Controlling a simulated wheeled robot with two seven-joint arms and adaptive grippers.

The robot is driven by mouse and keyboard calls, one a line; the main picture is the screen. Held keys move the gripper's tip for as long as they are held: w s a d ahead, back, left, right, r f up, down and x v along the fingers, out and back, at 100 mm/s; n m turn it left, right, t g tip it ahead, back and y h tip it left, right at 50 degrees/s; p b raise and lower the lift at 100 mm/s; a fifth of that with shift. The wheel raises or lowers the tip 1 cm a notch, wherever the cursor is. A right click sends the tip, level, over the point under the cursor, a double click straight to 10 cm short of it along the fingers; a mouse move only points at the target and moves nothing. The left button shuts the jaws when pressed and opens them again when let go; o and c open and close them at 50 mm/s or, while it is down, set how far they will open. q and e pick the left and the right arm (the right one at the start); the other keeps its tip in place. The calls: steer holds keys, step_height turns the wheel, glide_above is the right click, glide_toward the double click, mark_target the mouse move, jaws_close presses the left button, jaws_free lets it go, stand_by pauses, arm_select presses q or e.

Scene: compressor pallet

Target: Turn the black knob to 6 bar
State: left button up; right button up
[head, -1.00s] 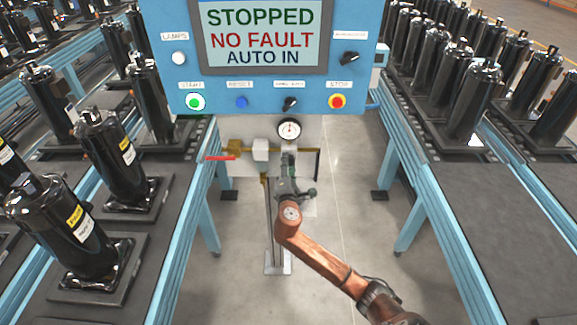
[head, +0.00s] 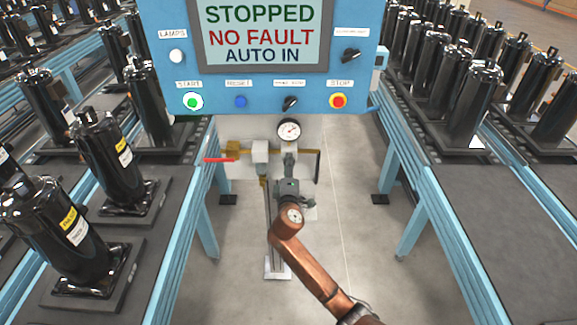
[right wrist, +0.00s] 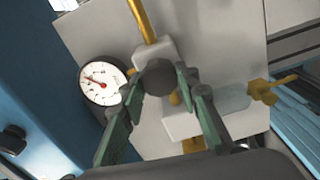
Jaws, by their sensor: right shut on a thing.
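The black knob (right wrist: 159,77) sits on the front of a pale regulator block on a light panel, in the right wrist view. My right gripper (right wrist: 158,84) has its green-grey fingers on either side of the knob and is shut on it. In the head view the right gripper (head: 289,166) is below the gauge and hides the knob. The round white pressure gauge (head: 289,130) is just above; its needle points to the upper right there. It also shows in the right wrist view (right wrist: 102,80), with a red needle; its figures are too small to read. My left gripper is not in view.
A blue control panel (head: 265,92) with a screen and buttons hangs above the gauge. A red lever (head: 219,160) sticks out left of the regulator on a brass pipe.

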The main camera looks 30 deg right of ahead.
steer(key=shift+d, duration=0.1)
steer(key=o, duration=1.2)
steer(key=shift+c, duration=0.2)
steer(key=v, duration=1.2)
steer(key=shift+s, duration=0.1)
